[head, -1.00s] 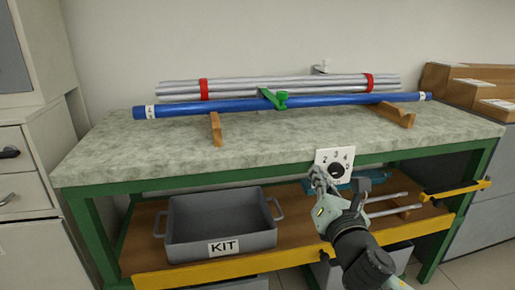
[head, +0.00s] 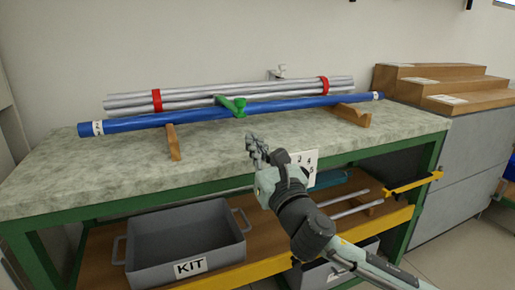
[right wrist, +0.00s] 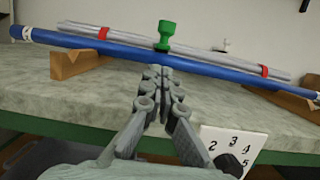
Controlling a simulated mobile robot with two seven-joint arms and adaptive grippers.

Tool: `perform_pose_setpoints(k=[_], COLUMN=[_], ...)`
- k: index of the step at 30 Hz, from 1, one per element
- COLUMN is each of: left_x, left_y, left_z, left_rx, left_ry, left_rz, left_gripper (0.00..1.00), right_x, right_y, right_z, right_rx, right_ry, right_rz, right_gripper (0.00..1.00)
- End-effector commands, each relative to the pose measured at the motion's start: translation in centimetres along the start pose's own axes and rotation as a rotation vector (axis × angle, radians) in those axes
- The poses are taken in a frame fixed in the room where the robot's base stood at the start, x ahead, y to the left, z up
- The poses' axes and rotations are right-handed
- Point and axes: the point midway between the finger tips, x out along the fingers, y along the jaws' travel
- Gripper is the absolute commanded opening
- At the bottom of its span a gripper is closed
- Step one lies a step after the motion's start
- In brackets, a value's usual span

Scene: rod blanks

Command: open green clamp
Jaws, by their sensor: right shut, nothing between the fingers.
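The green clamp (head: 236,106) sits across the middle of the blue rod (head: 180,119), which lies in front of a bundle of grey rods (head: 200,94) on the bench. It also shows in the right wrist view (right wrist: 166,34), with its knob upward, straight beyond my fingertips. My right gripper (head: 255,143) is shut and empty, at the bench's front edge, below and nearer than the clamp and apart from it. My left gripper is not in view.
Wooden supports (head: 173,142) hold the rods on the stone-topped bench (head: 90,160). Red bands (head: 157,100) circle the grey bundle. A numbered dial plate (head: 306,160) is at the bench front, partly behind my gripper. A grey KIT bin (head: 185,245) stands on the lower shelf.

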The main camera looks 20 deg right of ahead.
Motion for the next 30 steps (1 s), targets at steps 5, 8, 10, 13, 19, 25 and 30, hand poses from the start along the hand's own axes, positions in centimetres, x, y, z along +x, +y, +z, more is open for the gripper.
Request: perform_pose_setpoints(k=[5,8,10,13,19,25,30], left_x=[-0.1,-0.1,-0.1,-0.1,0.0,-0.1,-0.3], left_y=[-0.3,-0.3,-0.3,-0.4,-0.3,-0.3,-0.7], left_z=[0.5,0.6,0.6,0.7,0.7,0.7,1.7], left_rx=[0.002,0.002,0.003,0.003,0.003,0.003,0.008], left_ry=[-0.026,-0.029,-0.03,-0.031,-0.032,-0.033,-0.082], left_rz=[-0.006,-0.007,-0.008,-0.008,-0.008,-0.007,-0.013], left_gripper=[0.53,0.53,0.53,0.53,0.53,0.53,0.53], right_x=[3.3,4.6,5.2,5.7,5.8,5.8,5.8], right_y=[0.0,0.0,0.0,0.0,0.0,0.0,-0.4], right_z=[0.1,0.0,0.0,0.0,0.0,0.0,0.3], right_rx=[0.002,0.001,0.001,0.001,0.0,0.0,0.0], right_ry=[-0.001,0.0,0.0,0.001,0.001,0.001,0.001], right_rz=[-0.001,-0.001,0.0,0.001,0.001,0.0,-0.001], right_gripper=[0.0,0.0,0.0,0.0,0.0,0.0,0.0])
